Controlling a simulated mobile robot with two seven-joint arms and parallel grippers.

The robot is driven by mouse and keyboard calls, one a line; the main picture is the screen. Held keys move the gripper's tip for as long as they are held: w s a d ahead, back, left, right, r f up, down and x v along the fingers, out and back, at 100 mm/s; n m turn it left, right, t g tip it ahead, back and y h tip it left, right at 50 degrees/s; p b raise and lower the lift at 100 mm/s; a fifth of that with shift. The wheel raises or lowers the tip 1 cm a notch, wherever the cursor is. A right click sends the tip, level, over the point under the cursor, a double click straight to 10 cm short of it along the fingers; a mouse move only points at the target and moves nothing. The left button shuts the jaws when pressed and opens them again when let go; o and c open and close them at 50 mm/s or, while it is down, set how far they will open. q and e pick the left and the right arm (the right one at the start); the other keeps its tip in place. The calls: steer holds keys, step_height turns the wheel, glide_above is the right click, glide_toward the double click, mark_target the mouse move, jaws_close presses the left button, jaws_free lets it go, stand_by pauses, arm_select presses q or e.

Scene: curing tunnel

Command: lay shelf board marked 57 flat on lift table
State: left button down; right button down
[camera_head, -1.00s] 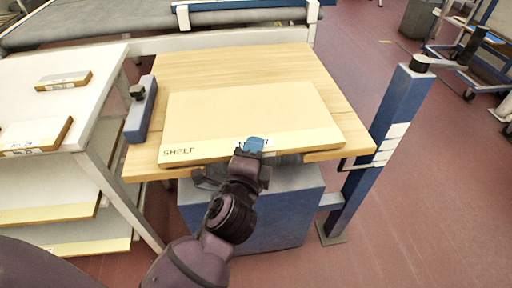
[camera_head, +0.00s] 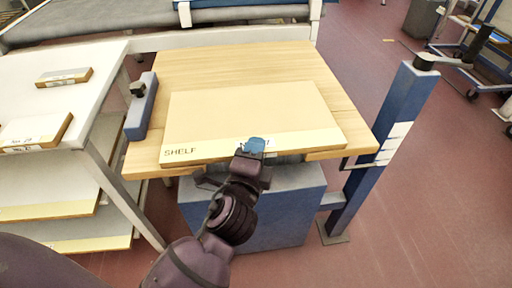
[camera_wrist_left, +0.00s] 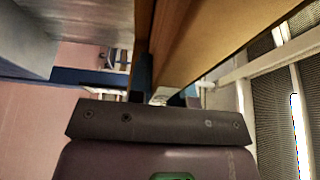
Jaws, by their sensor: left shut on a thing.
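The shelf board (camera_head: 246,110) lies flat on the wooden top of the lift table (camera_head: 302,62). Its pale front edge reads "SHELF"; the number beside it is hidden behind my gripper. My left gripper (camera_head: 253,148) is shut on the middle of the board's front edge, with one blue fingertip on top. In the left wrist view the board (camera_wrist_left: 205,45) runs between the fingers (camera_wrist_left: 150,88), close by the table top's edge. My right gripper is in neither view.
A white rack (camera_head: 98,75) at the left holds smaller boards (camera_head: 64,77) on top and large boards (camera_head: 50,211) on lower shelves. A blue block (camera_head: 141,106) stands at the table's left edge. A blue post (camera_head: 376,150) rises at the right. A roller conveyor (camera_head: 110,28) runs behind.

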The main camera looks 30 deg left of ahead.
arm_select(q)
steer(key=c, duration=1)
jaws_free()
steer(key=shift+o, duration=0.2)
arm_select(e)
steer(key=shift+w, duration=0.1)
arm_select(q)
steer(key=shift+f, duration=0.1)
steer(key=s+d+b, duration=0.2)
steer(key=s, duration=0.8)
steer(key=shift+s, duration=0.3)
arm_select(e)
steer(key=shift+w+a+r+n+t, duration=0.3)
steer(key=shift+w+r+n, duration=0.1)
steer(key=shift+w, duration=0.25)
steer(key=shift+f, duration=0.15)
